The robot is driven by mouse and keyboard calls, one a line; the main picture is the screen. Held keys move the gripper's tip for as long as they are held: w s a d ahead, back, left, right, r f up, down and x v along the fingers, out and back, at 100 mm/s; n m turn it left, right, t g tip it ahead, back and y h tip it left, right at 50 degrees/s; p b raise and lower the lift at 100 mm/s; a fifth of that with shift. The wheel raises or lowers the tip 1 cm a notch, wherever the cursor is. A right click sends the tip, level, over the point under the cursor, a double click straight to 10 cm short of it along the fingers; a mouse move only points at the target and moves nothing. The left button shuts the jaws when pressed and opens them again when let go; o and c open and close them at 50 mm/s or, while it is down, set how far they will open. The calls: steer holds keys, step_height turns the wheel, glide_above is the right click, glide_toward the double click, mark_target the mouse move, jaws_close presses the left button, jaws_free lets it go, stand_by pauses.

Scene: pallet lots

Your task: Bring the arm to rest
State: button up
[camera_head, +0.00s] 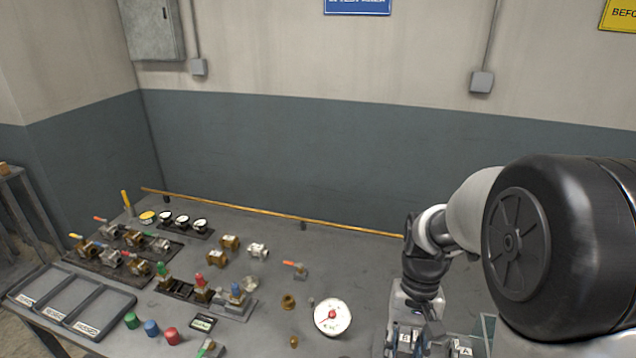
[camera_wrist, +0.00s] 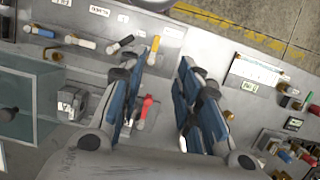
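My gripper (camera_wrist: 158,72) is open in the wrist view. Its two blue-padded fingers stand well apart with nothing held between them. The grey table surface shows in the gap below. A small red-handled item (camera_wrist: 146,108) shows just inside the left finger, and I see no grip on it. In the head view my arm comes in from the right and bends down over the right part of the grey table (camera_head: 375,255). My fingertips cannot be made out clearly there.
Several valves, gauges and coloured caps cover the table's left and middle. A white dial gauge (camera_head: 332,317) lies left of my arm. A clear-walled box (camera_wrist: 25,112) stands left of my gripper. A yellow rail (camera_head: 270,214) runs along the back.

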steer(key=s+a+r+n+t+h+b, duration=0.1)
steer(key=s+a+r+n+t, duration=0.1)
steer(key=s+r+t, duration=0.5)
steer(key=shift+s+a+r+n+t, duration=0.35)
steer(key=shift+s+a+r, duration=0.2)
steer(key=shift+s+r, duration=2.6)
steer(key=shift+s+f, duration=0.2)
steer(key=shift+f, duration=0.1)
